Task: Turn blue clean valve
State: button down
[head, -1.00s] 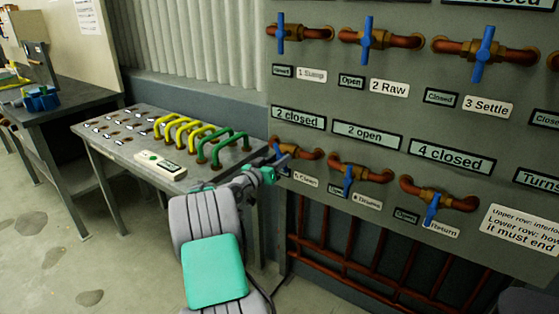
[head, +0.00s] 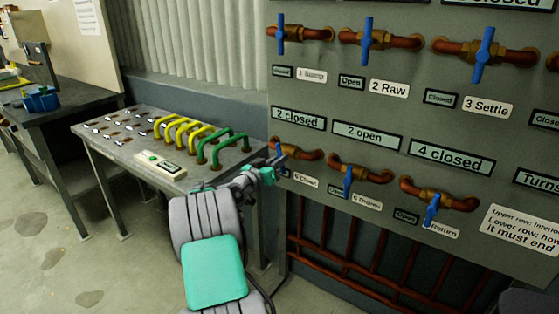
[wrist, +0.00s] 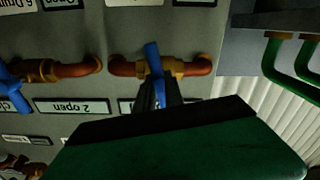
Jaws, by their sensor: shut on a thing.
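The blue clean valve (head: 279,151) is at the left end of the lower row on the grey panel, above a small label that seems to read "5 Clean". Its blue handle (wrist: 152,57) shows upright on a brass and copper pipe in the wrist view. My gripper (head: 277,161) is at this valve in the head view, at the panel's left edge. In the wrist view my gripper (wrist: 159,92) is shut on the handle's near end, and its fingers and green body hide that part.
Other blue-handled valves are close by: the drain valve (head: 347,181) and the return valve (head: 433,209). A bench (head: 150,190) with yellow handles (head: 183,131) and green handles (head: 222,147) stands left of the panel. Floor at the lower left is clear.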

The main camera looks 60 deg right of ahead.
jog(key=shift+f+b, duration=0.1)
jog(key=shift+b, duration=0.25)
jog(key=shift+m+b, duration=2.9)
jog(key=shift+b, duration=2.7)
jog(key=shift+r, duration=0.2)
jog(key=c, duration=1.4)
grip_release()
jog(key=shift+c, duration=0.2)
jog(key=shift+a, duration=0.1)
